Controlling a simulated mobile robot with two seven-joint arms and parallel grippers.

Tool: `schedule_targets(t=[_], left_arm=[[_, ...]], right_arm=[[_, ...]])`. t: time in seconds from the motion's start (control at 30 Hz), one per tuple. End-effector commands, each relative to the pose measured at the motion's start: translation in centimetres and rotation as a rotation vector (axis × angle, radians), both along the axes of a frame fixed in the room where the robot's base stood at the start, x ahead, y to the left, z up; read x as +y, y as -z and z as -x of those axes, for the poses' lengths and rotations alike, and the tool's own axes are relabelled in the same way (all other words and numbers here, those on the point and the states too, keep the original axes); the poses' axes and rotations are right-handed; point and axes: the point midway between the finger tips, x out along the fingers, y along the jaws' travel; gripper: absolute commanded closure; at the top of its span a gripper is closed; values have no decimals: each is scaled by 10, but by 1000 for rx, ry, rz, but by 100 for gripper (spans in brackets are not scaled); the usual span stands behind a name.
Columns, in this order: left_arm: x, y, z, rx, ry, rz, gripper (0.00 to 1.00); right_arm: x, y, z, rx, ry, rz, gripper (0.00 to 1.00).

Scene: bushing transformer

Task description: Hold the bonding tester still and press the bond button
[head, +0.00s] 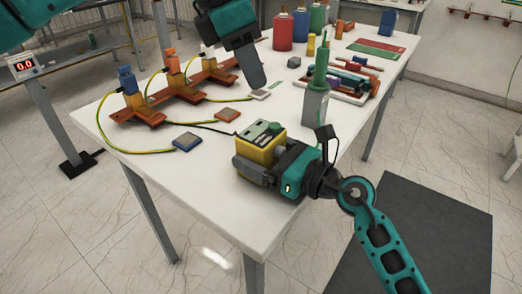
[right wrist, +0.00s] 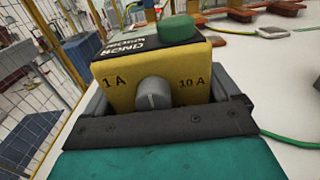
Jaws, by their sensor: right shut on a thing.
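The bonding tester (head: 262,146) is a yellow box with a dark label and a green bond button (head: 274,127) on top, near the table's front edge. My right gripper (head: 258,163) is shut on the tester's sides, low at the table top. In the right wrist view the tester (right wrist: 125,85) shows a grey knob (right wrist: 153,93) between "1 A" and "10 A", and the green button (right wrist: 176,28) above. My left gripper (head: 253,82) points down over the table, behind the tester and apart from it. Its fingers overlap in one dark shape, so their opening is hidden.
Orange bases with insulators (head: 170,85) stand at the left of the white table (head: 185,170), with green-yellow wires. A grey block with a green bottle-like top (head: 317,90) stands behind the tester. Coloured bottles (head: 283,32) and a tool rack (head: 350,80) are farther back.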

Motion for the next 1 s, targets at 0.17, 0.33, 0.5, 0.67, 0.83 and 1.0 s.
schedule_targets(t=[0.17, 0.33, 0.5, 0.67, 0.83, 1.0], left_arm=[[0, 0, 0, 0, 0, 0, 100], [0, 0, 0, 0, 0, 0, 100], [0, 0, 0, 0, 0, 0, 100], [0, 0, 0, 0, 0, 0, 100], [0, 0, 0, 0, 0, 0, 100], [0, 0, 0, 0, 0, 0, 100]], right_arm=[[0, 0, 0, 1, 0, 1, 61], [0, 1, 0, 1, 0, 1, 61], [0, 1, 0, 1, 0, 1, 61], [0, 1, 0, 1, 0, 1, 61], [0, 1, 0, 1, 0, 1, 61], [0, 1, 0, 1, 0, 1, 61]])
